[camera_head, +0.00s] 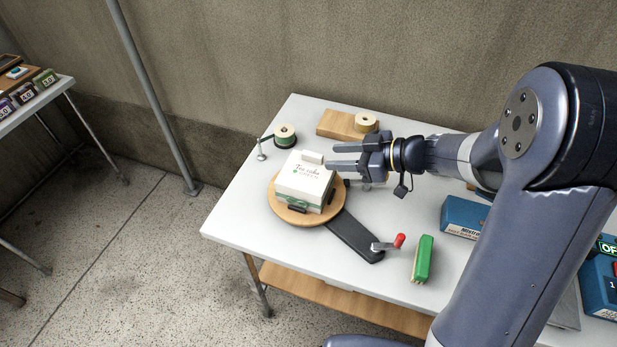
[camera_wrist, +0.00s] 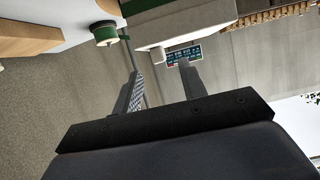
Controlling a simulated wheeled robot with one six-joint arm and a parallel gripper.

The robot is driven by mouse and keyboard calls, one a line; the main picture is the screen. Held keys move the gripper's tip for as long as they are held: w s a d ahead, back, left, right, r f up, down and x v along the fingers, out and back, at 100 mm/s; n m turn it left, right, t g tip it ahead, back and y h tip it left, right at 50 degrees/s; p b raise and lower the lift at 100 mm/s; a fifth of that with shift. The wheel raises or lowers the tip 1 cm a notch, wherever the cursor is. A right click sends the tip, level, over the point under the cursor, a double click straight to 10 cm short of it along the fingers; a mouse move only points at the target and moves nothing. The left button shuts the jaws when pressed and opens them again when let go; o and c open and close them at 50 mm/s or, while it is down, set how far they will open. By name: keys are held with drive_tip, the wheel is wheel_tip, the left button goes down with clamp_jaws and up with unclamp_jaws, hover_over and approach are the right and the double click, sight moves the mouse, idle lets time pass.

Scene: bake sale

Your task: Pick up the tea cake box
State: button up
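The tea cake box (camera_head: 303,182) is white on top with a green band and printed lettering. It sits on a round wooden turntable (camera_head: 283,213) near the left part of the table. My gripper (camera_head: 330,155) points left at the box's back right side, and its fingers are apart with nothing visible between them. From the head view I cannot tell its exact height over the box. In the wrist view the two fingers (camera_wrist: 160,70) are spread, and a white and green box (camera_wrist: 175,22) shows beyond their tips.
A dark flat arm (camera_head: 355,238) with a red-knobbed crank (camera_head: 398,241) extends from the turntable. A green and cream block (camera_head: 422,259) and a blue box (camera_head: 463,217) stand to the right.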

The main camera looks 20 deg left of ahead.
sight(317, 155)
drive_tip(key=shift+a+f+p, duration=0.1)
drive_tip(key=shift+a+p, duration=0.25)
drive_tip(key=shift+a, duration=0.35)
drive_tip(key=p+x, duration=0.1)
drive_tip(key=x, duration=0.3)
drive_tip(key=shift+w+a, duration=0.15)
drive_tip(key=shift+w, duration=0.05)
drive_tip(key=shift+c, duration=0.2)
clamp_jaws()
